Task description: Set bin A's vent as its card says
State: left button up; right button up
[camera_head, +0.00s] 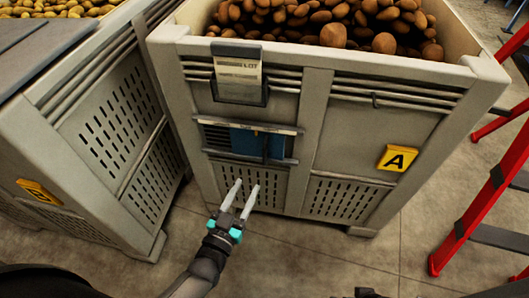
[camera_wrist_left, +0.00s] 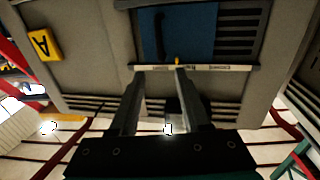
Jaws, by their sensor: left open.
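Bin A (camera_head: 310,130) is a grey crate with a yellow A label (camera_head: 397,158) on its front. Its card (camera_head: 238,77) sits in a dark holder near the top rim; its small print is too small to read. Below it is the vent, with a blue slide (camera_head: 246,142), dark slots to its left and a pale marked strip (camera_head: 250,127) above. My left gripper (camera_head: 246,186) is open and empty, below the vent. In the left wrist view the picture is upside down: the blue slide (camera_wrist_left: 200,25) and strip (camera_wrist_left: 215,68) lie beyond the open fingers (camera_wrist_left: 160,75). A dark upright handle stands on the slide.
Brown potatoes (camera_head: 330,22) fill bin A. Another grey bin (camera_head: 100,120) with a yellow label stands close on the left, leaving a narrow gap. A red-framed ladder (camera_head: 480,200) stands at the right. The floor (camera_head: 330,258) in front is clear.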

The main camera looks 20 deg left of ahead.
aim_at(264, 154)
pick_arm(q)
jog(key=w+b, duration=0.1)
jog(key=w, duration=0.2)
jog(key=w+b, duration=0.1)
jog(key=w, duration=0.3)
jog(key=w+d+b, duration=0.1)
jog(key=w+b, duration=0.1)
jog(key=w, duration=0.2)
jog(key=shift+w+f, duration=0.1)
jog(key=shift+w, duration=0.15)
jog(key=shift+w+d+b, duration=0.15)
jog(key=shift+w+b, duration=0.25)
jog(key=shift+w, duration=0.65)
pick_arm(e)
notch_tip(264, 154, up, 10)
jog(key=w+t, duration=0.1)
jog(key=w, duration=0.1)
jog(key=shift+w+a+t, duration=0.15)
jog(key=shift+t, duration=0.25)
pick_arm(q)
jog(key=shift+c, duration=0.2)
pick_arm(e)
jog(key=shift+r, duration=0.1)
pick_arm(q)
grip_shut()
